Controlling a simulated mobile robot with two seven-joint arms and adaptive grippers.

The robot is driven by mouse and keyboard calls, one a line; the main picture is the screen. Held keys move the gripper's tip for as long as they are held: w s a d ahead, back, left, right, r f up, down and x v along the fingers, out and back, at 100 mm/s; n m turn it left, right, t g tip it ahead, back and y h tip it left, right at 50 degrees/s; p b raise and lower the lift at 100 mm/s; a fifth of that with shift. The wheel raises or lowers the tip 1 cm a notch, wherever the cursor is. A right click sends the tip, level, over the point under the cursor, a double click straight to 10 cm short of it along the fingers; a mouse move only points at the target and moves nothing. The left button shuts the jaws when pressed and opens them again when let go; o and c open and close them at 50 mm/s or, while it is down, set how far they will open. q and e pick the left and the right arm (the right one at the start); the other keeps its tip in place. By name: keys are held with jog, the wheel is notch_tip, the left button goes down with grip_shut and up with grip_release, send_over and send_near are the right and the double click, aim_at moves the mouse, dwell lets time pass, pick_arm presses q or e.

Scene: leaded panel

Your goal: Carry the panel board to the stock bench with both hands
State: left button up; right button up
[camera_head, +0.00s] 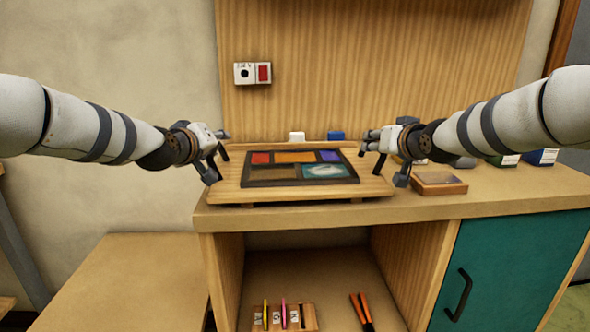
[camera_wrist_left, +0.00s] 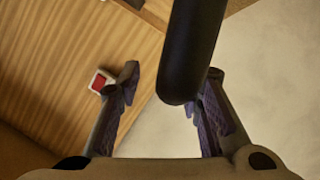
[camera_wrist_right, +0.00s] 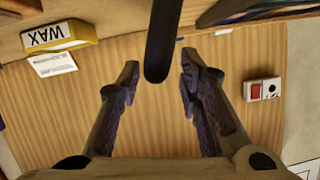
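The wooden panel board (camera_head: 225,190) lies flat on the workbench (camera_head: 440,202), bearing a dark-framed leaded panel (camera_head: 297,172) with red, orange, purple, brown and teal panes. My left gripper (camera_head: 216,158) is at the board's left edge and my right gripper (camera_head: 383,157) at its right edge. In both wrist views the fingers stand apart with no board between them. I cannot tell whether any finger touches the board. A lower wooden surface (camera_head: 125,285) stands at the left; I cannot tell if it is the stock bench.
A small framed wooden tile (camera_head: 438,183) lies right of the board. Yellow wax (camera_wrist_right: 60,37), green (camera_head: 504,159) and blue (camera_head: 542,157) boxes stand farther right. A switch plate (camera_head: 252,73) is on the backboard. The lower left surface is clear. A teal cabinet door (camera_head: 510,265) is shut.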

pick_arm(q)
jog(key=shift+w+f, duration=0.1)
jog(key=shift+f, duration=0.05)
pick_arm(e)
jog(key=shift+w+f, duration=0.1)
jog(key=shift+f, duration=0.05)
jog(key=shift+s, duration=0.2)
pick_arm(q)
jog(key=v, duration=1.2)
pick_arm(e)
jog(key=v, duration=1.2)
jog(key=shift+w, duration=0.15)
